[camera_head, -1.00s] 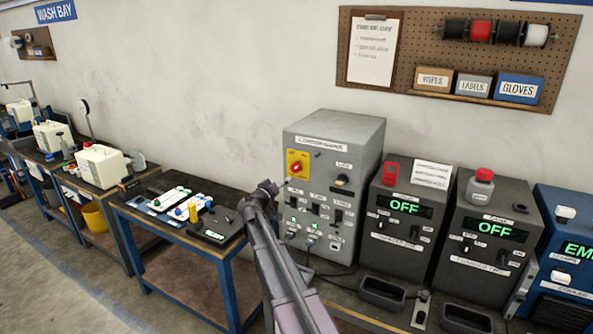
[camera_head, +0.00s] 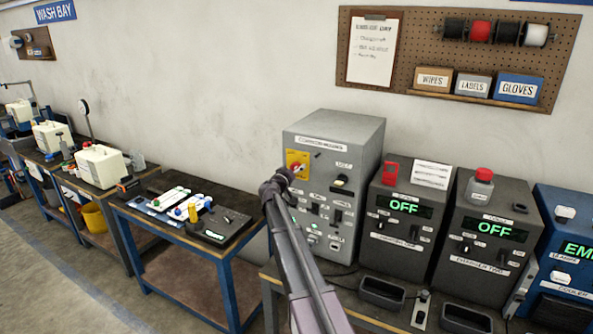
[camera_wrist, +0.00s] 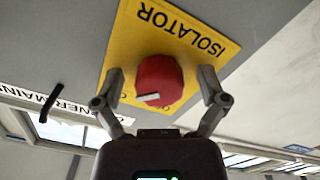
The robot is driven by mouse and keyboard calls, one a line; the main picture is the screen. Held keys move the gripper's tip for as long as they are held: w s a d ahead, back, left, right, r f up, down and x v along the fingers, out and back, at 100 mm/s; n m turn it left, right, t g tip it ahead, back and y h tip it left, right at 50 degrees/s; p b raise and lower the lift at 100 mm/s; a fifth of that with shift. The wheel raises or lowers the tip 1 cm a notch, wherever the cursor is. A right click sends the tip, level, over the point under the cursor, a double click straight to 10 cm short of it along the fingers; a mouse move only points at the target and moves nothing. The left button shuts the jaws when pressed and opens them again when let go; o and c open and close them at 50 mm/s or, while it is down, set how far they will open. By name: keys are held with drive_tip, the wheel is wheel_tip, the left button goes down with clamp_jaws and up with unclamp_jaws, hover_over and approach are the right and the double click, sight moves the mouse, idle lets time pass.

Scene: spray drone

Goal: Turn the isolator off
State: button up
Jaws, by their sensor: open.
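The isolator is a red rotary knob (camera_wrist: 160,82) on a yellow plate (camera_wrist: 134,37) marked ISOLATOR, which appears upside down in the wrist view. The knob has a pale pointer mark on its edge. In the head view the yellow plate (camera_head: 291,157) is at the upper left of a grey cabinet's front (camera_head: 330,148), and my gripper partly hides the knob. My gripper (camera_wrist: 163,84) is open, with one finger on each side of the knob. Gaps show between the fingers and the knob. The gripper (camera_head: 286,174) also shows in the head view.
Grey units with OFF displays (camera_head: 405,207) stand right of the cabinet, with a blue unit (camera_head: 570,250) beyond. Black bins (camera_head: 382,292) sit on the bench in front. A side table (camera_head: 185,222) with small tools is to the left.

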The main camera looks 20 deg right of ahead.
drive_tip(key=shift+c, duration=0.2)
drive_tip(key=c, duration=1.1)
drive_tip(key=shift+n, duration=0.5)
drive_tip(key=n, duration=0.3)
drive_tip(key=shift+r+n, duration=0.1)
drive_tip(key=shift+n, duration=0.3)
drive_tip(key=n, duration=0.4)
drive_tip(key=shift+s+r, duration=0.1)
drive_tip(key=n, duration=0.5)
drive_tip(key=shift+r, duration=0.1)
drive_tip(key=n, duration=0.4)
drive_tip(key=shift+r+p, duration=0.1)
drive_tip(key=shift+p, duration=0.25)
drive_tip(key=o, duration=1.1)
